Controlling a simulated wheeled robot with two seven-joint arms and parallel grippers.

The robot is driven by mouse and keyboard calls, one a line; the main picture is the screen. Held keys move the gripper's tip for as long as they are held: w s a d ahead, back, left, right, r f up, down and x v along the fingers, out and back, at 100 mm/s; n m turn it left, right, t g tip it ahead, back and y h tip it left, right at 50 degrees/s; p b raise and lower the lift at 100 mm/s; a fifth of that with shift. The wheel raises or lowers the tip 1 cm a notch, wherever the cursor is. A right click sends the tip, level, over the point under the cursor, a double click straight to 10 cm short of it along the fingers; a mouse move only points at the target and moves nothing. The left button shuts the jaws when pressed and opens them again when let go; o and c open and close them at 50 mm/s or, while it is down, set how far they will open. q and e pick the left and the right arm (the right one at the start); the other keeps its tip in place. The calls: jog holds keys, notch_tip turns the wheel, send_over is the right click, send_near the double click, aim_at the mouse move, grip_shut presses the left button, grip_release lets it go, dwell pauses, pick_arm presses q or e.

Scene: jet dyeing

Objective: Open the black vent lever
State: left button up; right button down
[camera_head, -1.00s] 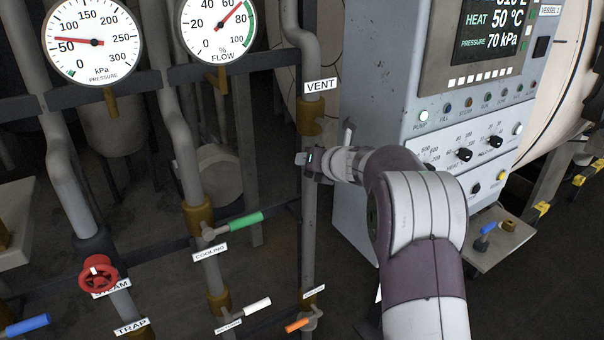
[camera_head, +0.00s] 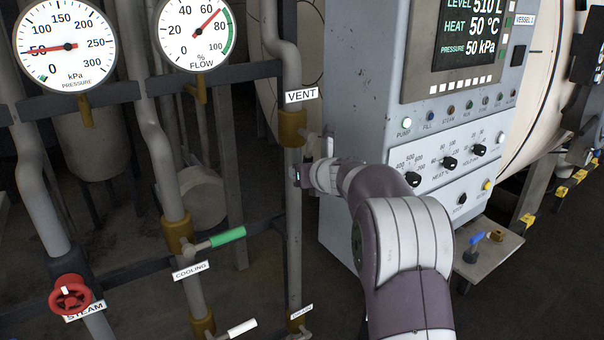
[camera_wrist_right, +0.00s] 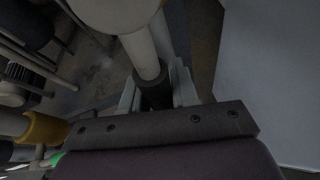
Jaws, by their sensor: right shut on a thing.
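The vent valve's brass body (camera_head: 292,128) sits on a vertical grey pipe below the white VENT label (camera_head: 301,95). My right gripper (camera_head: 298,175) is at the pipe just below this body. In the right wrist view, a black grip, the vent lever (camera_wrist_right: 155,92), lies between the two fingers of my right gripper (camera_wrist_right: 158,96), which is shut on it. In the head view the black part is mostly hidden by the gripper. A short grey metal piece (camera_head: 328,142) shows just above the gripper. My left gripper is out of view.
The control cabinet (camera_head: 350,110) stands close right of my right gripper; its screen (camera_head: 472,30) reads pressure 50 kPa. A green cooling lever (camera_head: 228,237), a white lever (camera_head: 242,327) and a red steam handwheel (camera_head: 70,296) are at left and below.

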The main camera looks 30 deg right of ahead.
jog(key=shift+f, duration=0.2)
jog(key=c, duration=1)
grip_release()
jog(key=shift+o, duration=0.3)
jog(key=shift+s, duration=0.15)
jog(key=shift+r, duration=0.1)
jog(key=shift+s+r, duration=0.1)
